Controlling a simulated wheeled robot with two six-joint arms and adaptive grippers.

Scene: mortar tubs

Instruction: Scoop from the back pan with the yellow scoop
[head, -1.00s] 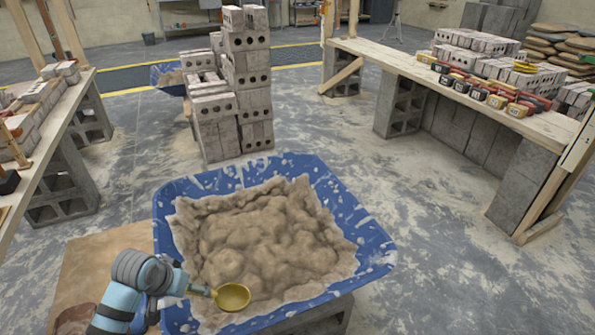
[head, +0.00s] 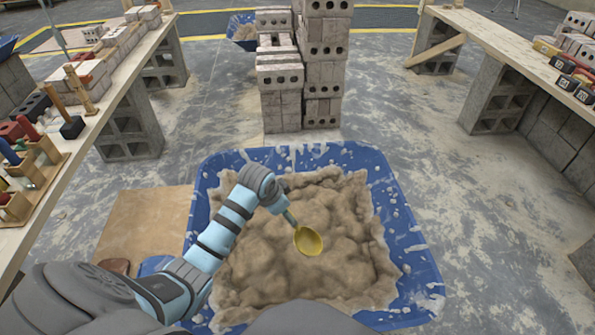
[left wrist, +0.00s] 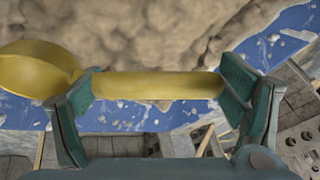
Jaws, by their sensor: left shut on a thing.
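My left gripper (head: 286,210) is shut on the handle of the yellow scoop (head: 308,241). In the left wrist view the handle (left wrist: 158,85) lies across between the two fingers and the bowl (left wrist: 38,68) sticks out to the left. The bowl looks empty in the head view. The scoop is over the middle of the mortar (head: 330,275) in the near blue pan (head: 410,235); I cannot tell how far above the mortar it is. Another blue pan (head: 240,42) with mortar stands far back, partly hidden by a block stack. My right gripper is not in view.
A stack of grey blocks (head: 325,70) stands just behind the near pan. A wooden bench (head: 90,130) with tools and bricks is at left, another bench (head: 490,40) at right. A brown board (head: 140,225) lies left of the pan. Open floor lies to the right.

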